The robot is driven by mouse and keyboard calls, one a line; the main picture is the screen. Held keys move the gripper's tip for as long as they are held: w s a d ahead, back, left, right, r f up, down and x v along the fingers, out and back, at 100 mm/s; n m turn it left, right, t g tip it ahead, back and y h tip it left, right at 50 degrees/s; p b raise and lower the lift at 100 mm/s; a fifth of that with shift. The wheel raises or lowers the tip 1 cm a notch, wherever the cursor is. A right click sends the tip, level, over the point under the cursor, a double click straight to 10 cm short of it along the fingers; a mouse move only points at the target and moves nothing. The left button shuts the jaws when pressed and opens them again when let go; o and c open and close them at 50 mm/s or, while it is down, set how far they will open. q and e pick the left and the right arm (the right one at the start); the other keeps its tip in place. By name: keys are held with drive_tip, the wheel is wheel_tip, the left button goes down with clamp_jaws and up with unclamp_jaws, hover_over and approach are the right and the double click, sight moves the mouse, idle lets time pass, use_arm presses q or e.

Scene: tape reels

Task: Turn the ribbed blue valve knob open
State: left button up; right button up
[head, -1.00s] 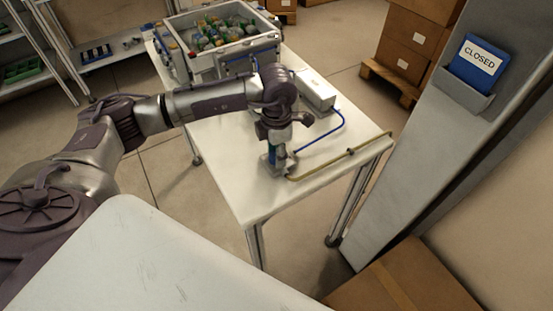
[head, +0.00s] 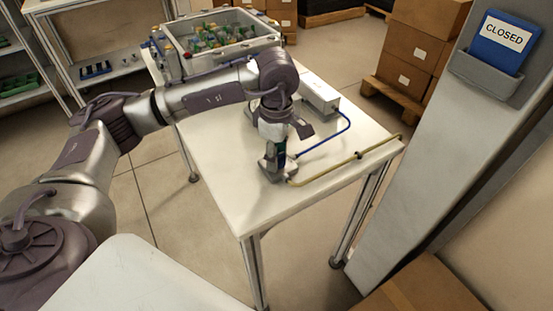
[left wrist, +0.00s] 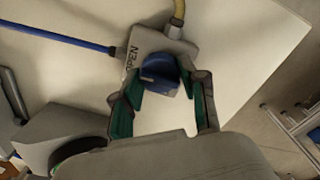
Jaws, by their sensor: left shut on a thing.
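The ribbed blue valve knob (left wrist: 160,72) sits on a grey valve block (left wrist: 150,42) marked OPEN, in the left wrist view. My left gripper (left wrist: 161,86) reaches over the knob with one green-padded finger on each side, shut on it. In the head view my left gripper (head: 278,158) points down at the valve block near the table's front, and the knob is mostly hidden behind the fingers. My right gripper is in neither view.
A blue hose (head: 328,138) and a yellow hose (head: 340,167) run from the valve over the white table (head: 225,180). A pale box (head: 320,94) and a crate of bottles (head: 220,38) stand farther back. A blue CLOSED sign (head: 500,42) hangs on a pillar at right.

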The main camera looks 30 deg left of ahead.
use_arm(q)
drive_tip(key=shift+r+m, duration=0.1)
drive_tip(key=shift+m, duration=0.3)
drive_tip(key=o, duration=1.1)
drive_tip(key=shift+o, duration=0.2)
wheel_tip(320, 180, up, 12)
idle(0.4)
